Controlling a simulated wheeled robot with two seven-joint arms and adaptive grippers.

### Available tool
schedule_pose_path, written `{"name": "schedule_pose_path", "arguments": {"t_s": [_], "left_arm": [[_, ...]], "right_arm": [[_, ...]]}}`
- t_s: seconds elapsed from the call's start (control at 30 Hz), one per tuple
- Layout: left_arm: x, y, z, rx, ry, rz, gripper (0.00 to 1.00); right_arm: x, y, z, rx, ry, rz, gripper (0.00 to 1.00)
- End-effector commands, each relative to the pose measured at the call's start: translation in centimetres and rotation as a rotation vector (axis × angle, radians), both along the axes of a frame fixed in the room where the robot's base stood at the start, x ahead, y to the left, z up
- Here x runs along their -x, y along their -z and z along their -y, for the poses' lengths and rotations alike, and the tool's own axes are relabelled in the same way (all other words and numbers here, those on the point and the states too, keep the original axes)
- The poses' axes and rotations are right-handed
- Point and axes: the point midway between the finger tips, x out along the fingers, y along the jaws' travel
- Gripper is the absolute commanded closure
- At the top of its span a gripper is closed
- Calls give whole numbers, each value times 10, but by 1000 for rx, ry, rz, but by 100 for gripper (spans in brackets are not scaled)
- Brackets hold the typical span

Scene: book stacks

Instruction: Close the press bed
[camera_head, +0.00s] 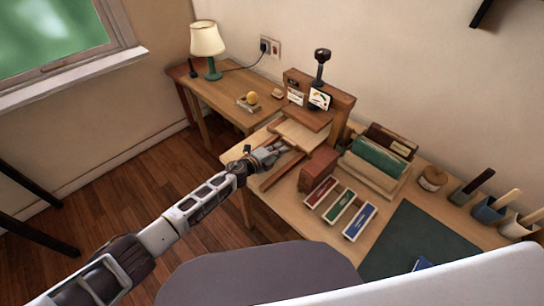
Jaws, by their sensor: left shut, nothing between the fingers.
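The wooden press (332,108) stands at the back of the work table, with a dark knob on a post above it. Its press bed, a pale board with a wooden frame (299,134), sticks out from under the press toward the front left. Wooden rails (280,172) run on toward the table's left edge. My left gripper (281,149) is shut and empty at the front end of the bed, above the rails. I cannot tell whether its fingertips touch the bed. My right gripper is not in view.
A red-brown block (318,165) stands just right of the rails. Several coloured trays (340,205), books (376,157), a jar (432,178) and a dark mat (415,242) lie further right. A side table with a lamp (208,45) stands back left.

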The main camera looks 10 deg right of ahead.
Motion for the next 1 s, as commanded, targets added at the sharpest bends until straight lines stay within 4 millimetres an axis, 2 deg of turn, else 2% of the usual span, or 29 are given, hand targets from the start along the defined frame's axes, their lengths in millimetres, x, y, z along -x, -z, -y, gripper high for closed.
{"name": "schedule_pose_path", "arguments": {"t_s": [0.3, 0.53, 1.0], "left_arm": [[-8, 0, 11, 0, 1, 1, 100], [-9, -1, 12, 0, 0, 1, 100], [-10, -5, 7, 2, -1, 3, 100]], "right_arm": [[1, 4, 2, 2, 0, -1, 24], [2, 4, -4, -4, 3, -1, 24], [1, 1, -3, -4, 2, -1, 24]]}}
